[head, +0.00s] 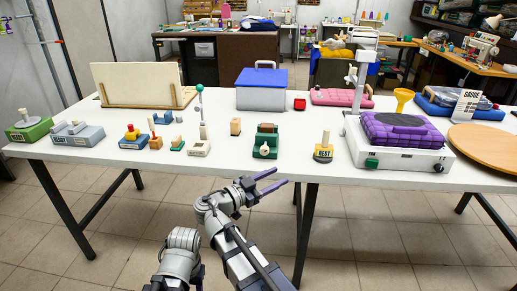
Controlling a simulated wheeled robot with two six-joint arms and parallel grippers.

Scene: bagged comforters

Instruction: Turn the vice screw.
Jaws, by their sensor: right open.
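A small green vice (265,143) stands near the front edge of the white table, with a brown block in its upper part. A pale round screw end (264,150) faces the front of the table. My right gripper (272,180) is open and empty, in front of the table edge and just below the vice in the picture. Its two dark purple fingers point right, apart from the vice.
The white table (335,172) is crowded. Behind are a blue-lidded box (261,92) and a wooden block (235,126). A white scale (400,150) bears a purple bag (402,128).

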